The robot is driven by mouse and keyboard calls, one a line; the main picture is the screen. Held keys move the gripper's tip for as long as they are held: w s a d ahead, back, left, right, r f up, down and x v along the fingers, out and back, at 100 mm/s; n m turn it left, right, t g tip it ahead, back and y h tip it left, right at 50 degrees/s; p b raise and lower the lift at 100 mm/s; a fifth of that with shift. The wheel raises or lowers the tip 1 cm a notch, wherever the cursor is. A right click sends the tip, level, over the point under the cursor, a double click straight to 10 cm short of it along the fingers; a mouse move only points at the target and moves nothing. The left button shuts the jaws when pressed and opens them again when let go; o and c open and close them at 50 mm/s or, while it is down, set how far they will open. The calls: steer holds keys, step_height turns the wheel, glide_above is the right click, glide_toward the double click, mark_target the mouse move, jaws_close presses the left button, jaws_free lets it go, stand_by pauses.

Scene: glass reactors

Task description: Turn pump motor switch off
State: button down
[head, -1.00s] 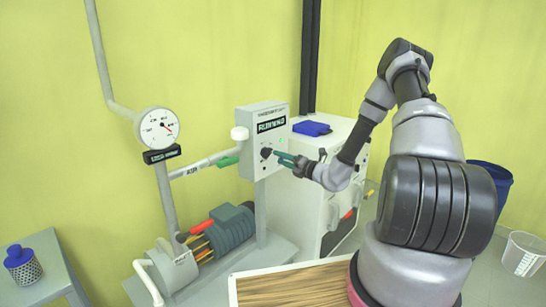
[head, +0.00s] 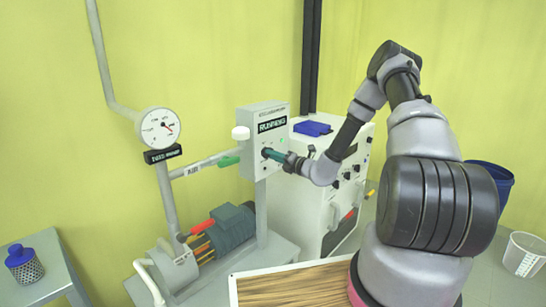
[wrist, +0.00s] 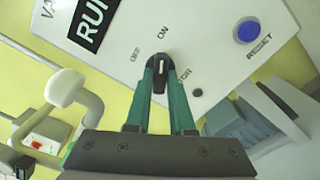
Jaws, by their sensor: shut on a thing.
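The pump control box (head: 250,145) stands on a post with a dark sign reading RUNNING, which shows partly in the wrist view (wrist: 92,22). Its black motor switch (wrist: 160,63) has a white mark and sits on the white panel below the printed words OFF and ON. My gripper (wrist: 161,70) is shut on the switch, one green finger on each side of it. I cannot tell exactly where the white mark points. In the head view my gripper (head: 268,153) reaches the panel from the right and hides the switch.
A blue RESET button (wrist: 248,32) is on the same panel. A white cabinet (head: 312,215) with knobs stands close behind my wrist. A gauge (head: 159,128) and pipes are at left, the pump motor (head: 225,230) below. A wooden-topped table (head: 300,290) is in front.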

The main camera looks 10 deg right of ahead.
steer(key=shift+n, duration=0.3)
steer(key=n, duration=1.1)
steer(key=shift+d, duration=0.1)
steer(key=shift+n, duration=0.3)
stand_by(0.4)
steer(key=c, duration=0.8)
jaws_free()
steer(key=v, duration=1)
steer(key=shift+s+d, duration=0.2)
steer(key=shift+s, duration=0.1)
